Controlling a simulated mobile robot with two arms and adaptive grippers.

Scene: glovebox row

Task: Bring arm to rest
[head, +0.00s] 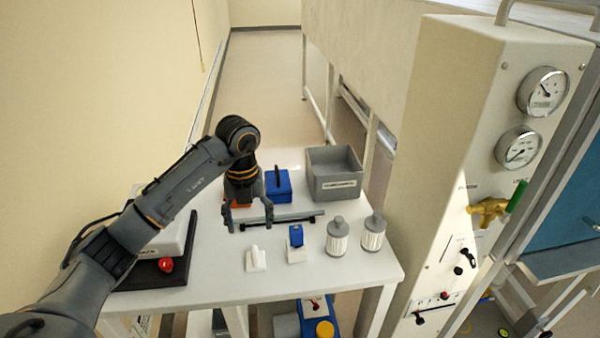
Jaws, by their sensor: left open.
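My left arm reaches in from the left over the white table (215,282). My left gripper (249,221) points down with its fingers spread wide, near a dark bar (290,217) lying across the table. Nothing shows between the fingers. An orange thing behind the gripper is mostly hidden by it. My right gripper is not in view.
On the table are a grey bin (335,185), a blue box (277,186), two ribbed canisters (337,237) (373,233), a white piece (255,259), a blue-topped piece (296,244) and a red knob (165,265). A gauge panel (480,110) stands right.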

